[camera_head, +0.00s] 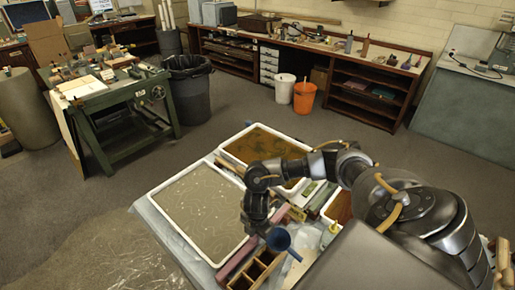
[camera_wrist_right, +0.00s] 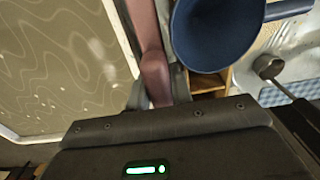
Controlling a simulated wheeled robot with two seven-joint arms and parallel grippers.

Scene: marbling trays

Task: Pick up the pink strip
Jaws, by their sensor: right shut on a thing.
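The pink strip (camera_wrist_right: 150,40) is a long, dull pink-maroon bar in the right wrist view, running from the top edge down between my fingers. In the head view a pink length (camera_head: 236,261) shows beside the near tray. My right gripper (camera_head: 256,229) is low at the tray's right side. In its wrist view the gripper (camera_wrist_right: 158,90) is shut on the strip. The fingers hide part of it, and I cannot tell whether it is clear of the table. My left gripper is not in view.
A blue funnel (camera_head: 278,239) is close to the right of the gripper, also large in the wrist view (camera_wrist_right: 215,35). A wooden divided box (camera_head: 249,275) is just below. The near white tray (camera_head: 181,232) holds grey-tan patterned liquid. A white bottle (camera_head: 328,236) stands right.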

